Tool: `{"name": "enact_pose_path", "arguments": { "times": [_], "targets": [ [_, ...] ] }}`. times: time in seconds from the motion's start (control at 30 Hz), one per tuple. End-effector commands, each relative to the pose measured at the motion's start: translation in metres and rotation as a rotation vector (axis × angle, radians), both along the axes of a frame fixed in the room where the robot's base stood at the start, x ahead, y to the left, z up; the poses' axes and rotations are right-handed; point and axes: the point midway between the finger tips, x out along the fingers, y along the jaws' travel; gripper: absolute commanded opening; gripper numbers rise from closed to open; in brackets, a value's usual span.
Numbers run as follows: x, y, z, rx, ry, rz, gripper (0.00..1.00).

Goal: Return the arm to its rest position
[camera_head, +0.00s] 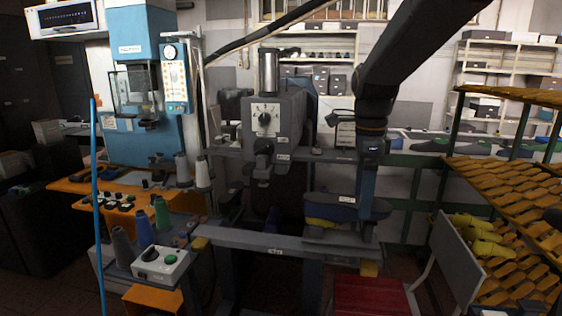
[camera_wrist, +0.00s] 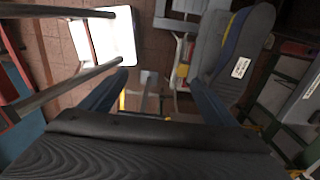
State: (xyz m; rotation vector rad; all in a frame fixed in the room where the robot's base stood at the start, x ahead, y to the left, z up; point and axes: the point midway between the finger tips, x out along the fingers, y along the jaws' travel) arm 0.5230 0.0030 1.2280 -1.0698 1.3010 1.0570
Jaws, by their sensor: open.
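My dark arm enters the camera_head view from the top right and hangs down to the middle of the picture. My gripper (camera_wrist: 158,78) is open, with its two blue fingers apart and nothing between them in the wrist view. In the camera_head view its end hangs beside a blue and yellow shoe-shaped piece with a white label (camera_head: 328,210), on the machine bench. What looks like the same labelled piece (camera_wrist: 238,45) is to the right of the fingers in the wrist view. I cannot tell whether the right finger touches it.
A grey machine with a dial (camera_head: 270,118) stands left of my arm. An orange slatted rack (camera_head: 505,185) with yellow lasts (camera_head: 480,238) is at the right. A red seat (camera_head: 372,296) is low in front. Spools and a control box (camera_head: 160,266) are at the left.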

Motion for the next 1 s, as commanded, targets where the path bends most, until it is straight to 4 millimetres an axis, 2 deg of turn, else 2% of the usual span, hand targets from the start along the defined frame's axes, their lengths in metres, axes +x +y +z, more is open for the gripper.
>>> {"name": "enact_pose_path", "arguments": {
  "times": [0.37,0.57,0.77,1.0],
  "targets": [
    [-0.014,0.0,-0.037,0.0,-0.007,0.211,0.81],
    [-0.027,-0.001,-0.068,-0.001,-0.017,0.403,0.81],
    [-0.05,-0.001,-0.116,-0.008,-0.028,0.695,0.81],
    [-0.099,-0.002,-0.196,-0.033,-0.048,1.228,0.81]
  ]
}}
